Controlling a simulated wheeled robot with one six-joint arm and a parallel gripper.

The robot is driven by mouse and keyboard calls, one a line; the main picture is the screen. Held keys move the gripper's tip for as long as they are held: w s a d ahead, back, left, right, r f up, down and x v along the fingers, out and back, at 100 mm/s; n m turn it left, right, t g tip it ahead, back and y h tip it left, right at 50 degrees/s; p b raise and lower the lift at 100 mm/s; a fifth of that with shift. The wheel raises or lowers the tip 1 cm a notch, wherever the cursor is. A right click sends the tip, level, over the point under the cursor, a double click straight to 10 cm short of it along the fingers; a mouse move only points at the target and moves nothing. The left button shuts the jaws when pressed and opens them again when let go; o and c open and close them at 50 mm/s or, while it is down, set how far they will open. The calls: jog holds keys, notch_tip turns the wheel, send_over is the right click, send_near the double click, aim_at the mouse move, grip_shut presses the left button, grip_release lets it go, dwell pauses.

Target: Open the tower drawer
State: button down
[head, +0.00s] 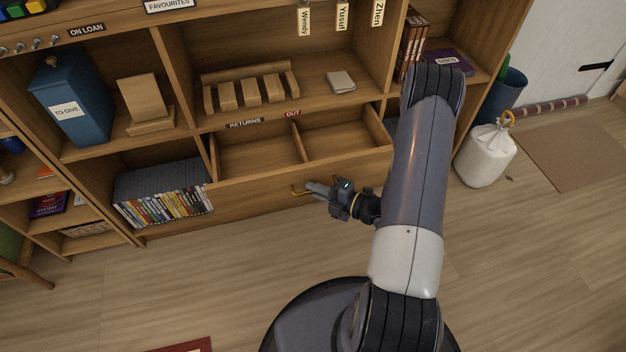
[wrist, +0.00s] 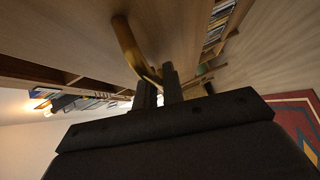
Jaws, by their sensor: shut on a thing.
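The wooden drawer (head: 240,198) is at the bottom of the shelf unit in the head view. Its inside shows above its front, split by a divider into two empty-looking compartments. Its curved brass handle (head: 297,191) is on the front; it also shows large in the wrist view (wrist: 127,44). My gripper (head: 314,188) is at the handle, shut on it. In the wrist view its two fingers (wrist: 158,84) close around the handle's lower end. Part of the handle is hidden by the fingers.
Labels RETURNS (head: 245,123) and OUT (head: 292,114) are on the shelf edge above the drawer. DVDs (head: 168,207) stand left of it. A white bag (head: 485,156) and blue bin (head: 507,92) are at right. The wooden floor (head: 200,280) before the drawer is clear.

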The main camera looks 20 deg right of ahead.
jog(key=c, duration=1.8)
grip_release()
jog(key=p+v, duration=0.2)
jog(key=v, duration=0.9)
jog(key=shift+w+a, duration=0.1)
jog(key=shift+a, duration=0.05)
jog(key=shift+b+x, duration=1)
jog(key=shift+x, duration=4.35)
